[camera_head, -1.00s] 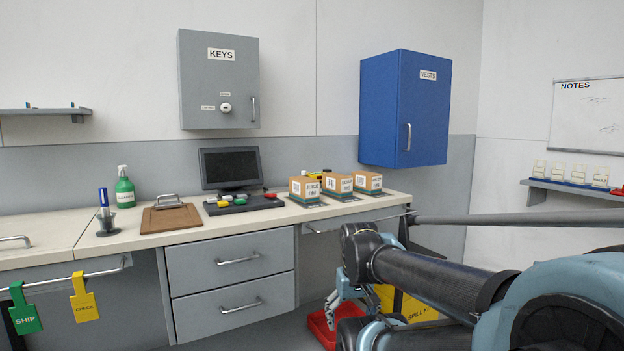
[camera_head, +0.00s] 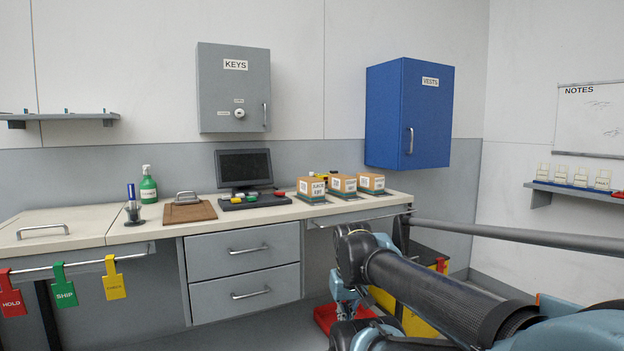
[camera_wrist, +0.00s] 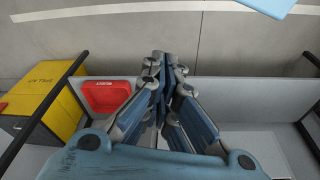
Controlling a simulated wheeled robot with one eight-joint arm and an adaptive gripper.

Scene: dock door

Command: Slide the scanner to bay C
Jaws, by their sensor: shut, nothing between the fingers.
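I cannot pick out the scanner for certain. A small yellow-and-black item (camera_head: 319,176) shows behind the cardboard boxes on the counter, mostly hidden and too small to name. No bay C label is readable in either view. My gripper (camera_wrist: 158,62) is shut and empty in the wrist view, its fingers together above the floor area. In the head view my gripper is low in front of the counter's right part, partly hidden by my arm, and apart from the items on top.
Three cardboard boxes (camera_head: 342,184) stand on the counter (camera_head: 90,222), right of a monitor (camera_head: 244,167). A clipboard (camera_head: 188,211) and green bottle (camera_head: 148,188) are left. A red bin (camera_wrist: 106,96) and yellow box (camera_wrist: 48,92) stand low. A grey bar (camera_head: 510,234) crosses at right.

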